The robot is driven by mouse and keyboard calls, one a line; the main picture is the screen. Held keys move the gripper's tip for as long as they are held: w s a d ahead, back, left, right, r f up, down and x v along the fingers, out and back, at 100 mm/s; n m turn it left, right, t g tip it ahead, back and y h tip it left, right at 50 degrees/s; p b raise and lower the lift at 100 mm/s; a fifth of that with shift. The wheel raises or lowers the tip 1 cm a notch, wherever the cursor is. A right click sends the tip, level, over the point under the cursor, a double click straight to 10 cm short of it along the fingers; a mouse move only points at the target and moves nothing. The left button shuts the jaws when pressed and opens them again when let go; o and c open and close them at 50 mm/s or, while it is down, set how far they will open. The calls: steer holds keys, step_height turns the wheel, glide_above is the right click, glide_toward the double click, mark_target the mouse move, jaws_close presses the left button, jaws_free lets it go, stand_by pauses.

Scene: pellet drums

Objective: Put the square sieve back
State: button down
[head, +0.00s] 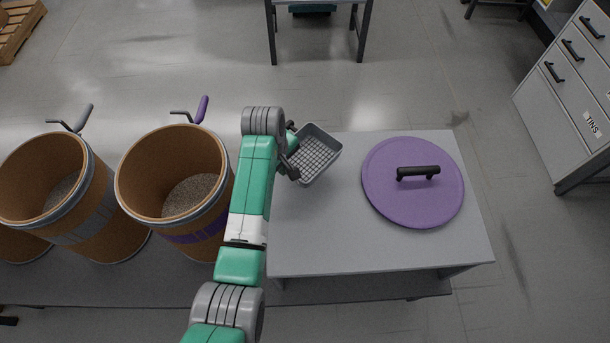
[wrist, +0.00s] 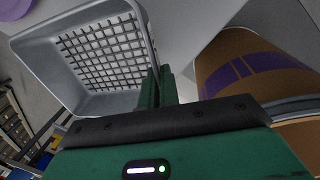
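The square sieve (head: 319,153) is a grey box with a mesh bottom. My gripper (head: 292,148) is at its left side in the head view. In the wrist view the green fingers (wrist: 160,88) close on one wall of the sieve (wrist: 100,55), which looks tilted. In the head view the sieve shows over the far left corner of the grey table (head: 350,250); it seems held above it, but the gap is hard to judge.
A purple lid (head: 385,205) with a black handle lies on the table. Left of my arm stand an open purple-banded drum (head: 195,235) and an open grey-banded drum (head: 90,225), both holding pellets. A drawer cabinet (head: 575,105) labelled TINS stands at right. The table's front is clear.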

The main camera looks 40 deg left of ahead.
step_height(320, 180, down, 7)
steer(key=shift+w+d+r+b, duration=0.1)
steer(key=shift+d+r+b, duration=0.1)
steer(key=shift+b, duration=0.75)
steer(key=shift+r, duration=0.1)
steer(key=c, duration=2)
jaws_free()
steer(key=shift+f, duration=0.2)
steer(key=shift+c, duration=0.2)
steer(key=o, duration=0.4)
step_height(320, 180, up, 12)
steer(key=s+p, duration=0.2)
steer(key=p, duration=0.2)
